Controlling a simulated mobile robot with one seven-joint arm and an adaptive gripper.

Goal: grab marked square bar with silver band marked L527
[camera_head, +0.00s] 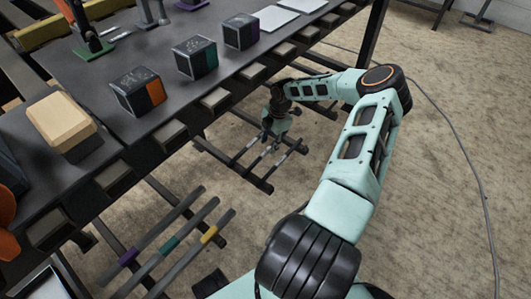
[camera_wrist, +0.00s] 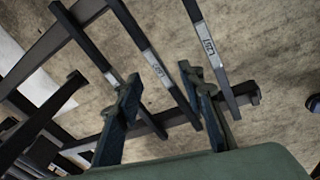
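Three dark square bars with silver bands lie side by side on a low rack. In the wrist view they are a left bar (camera_wrist: 88,47), a middle bar (camera_wrist: 134,33) and a right bar (camera_wrist: 222,78). In the head view my gripper (camera_head: 270,130) points down over this rack.
A dark table (camera_head: 110,165) edge runs close beside my arm, bearing a tan block (camera_head: 60,120) and cubes with orange (camera_head: 138,92), teal (camera_head: 195,58) and purple (camera_head: 241,32) faces. Bars with coloured bands (camera_head: 170,245) lie lower left. Carpet to the right is mostly clear.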

